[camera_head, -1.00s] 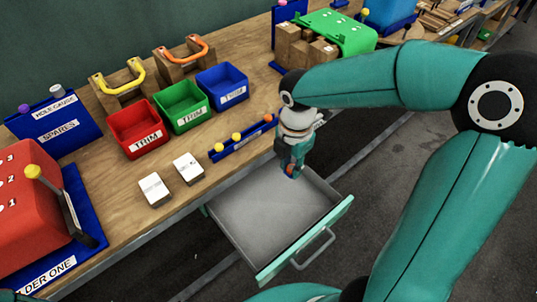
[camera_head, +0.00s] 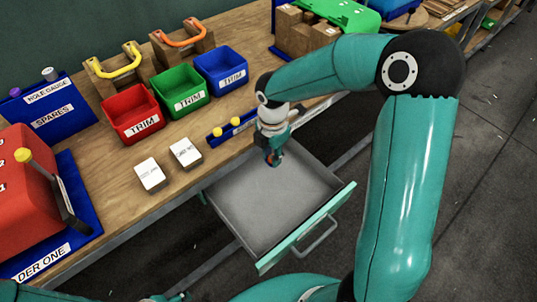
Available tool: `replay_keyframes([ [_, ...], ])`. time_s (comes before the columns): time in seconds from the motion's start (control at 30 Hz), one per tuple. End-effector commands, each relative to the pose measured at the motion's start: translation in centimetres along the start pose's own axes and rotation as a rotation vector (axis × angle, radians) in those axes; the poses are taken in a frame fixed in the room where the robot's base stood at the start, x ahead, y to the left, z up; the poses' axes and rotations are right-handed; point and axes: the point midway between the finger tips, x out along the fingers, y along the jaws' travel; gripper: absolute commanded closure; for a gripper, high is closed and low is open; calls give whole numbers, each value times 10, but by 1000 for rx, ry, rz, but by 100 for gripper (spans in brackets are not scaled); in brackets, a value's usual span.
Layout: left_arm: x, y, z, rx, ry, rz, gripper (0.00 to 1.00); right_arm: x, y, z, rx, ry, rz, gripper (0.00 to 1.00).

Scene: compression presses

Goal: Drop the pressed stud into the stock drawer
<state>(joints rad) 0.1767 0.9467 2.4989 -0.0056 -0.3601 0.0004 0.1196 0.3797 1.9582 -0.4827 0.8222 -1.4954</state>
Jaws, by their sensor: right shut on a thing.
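The stock drawer (camera_head: 255,215) stands pulled out from the bench front, grey inside, with a teal front and a bar handle. No loose stud shows on its visible floor. My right gripper (camera_head: 273,160) points down over the back part of the drawer, near the bench edge. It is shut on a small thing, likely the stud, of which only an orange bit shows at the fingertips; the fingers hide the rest. My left gripper (camera_head: 180,297) shows only as a sliver at the bottom edge, and its jaws cannot be made out.
A blue rack (camera_head: 215,142) with yellow knobs lies on the bench behind the gripper. Red (camera_head: 133,118), green (camera_head: 181,98) and blue (camera_head: 222,75) bins stand farther back. A red press (camera_head: 25,200) stands at left.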

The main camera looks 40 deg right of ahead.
Motion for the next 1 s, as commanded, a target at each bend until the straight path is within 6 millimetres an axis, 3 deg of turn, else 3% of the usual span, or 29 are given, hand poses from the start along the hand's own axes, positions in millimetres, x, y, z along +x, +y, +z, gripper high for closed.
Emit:
replay_keyframes([
  [0.37, 5, -2, 0, 0, 0, 0, 43, 6, 0, 0, 0, 0, 0, 90],
  [0.4, 5, -2, 0, 0, 0, 0, 43, 6, 0, 0, -1, 0, 0, 70],
  [0.57, 5, -2, 0, 0, 0, 0, 43, 6, 0, 0, -1, 0, 0, 46],
  [1.0, 4, -2, 0, 0, 0, 0, 43, -3, 1, 0, -1, -2, 3, 46],
])
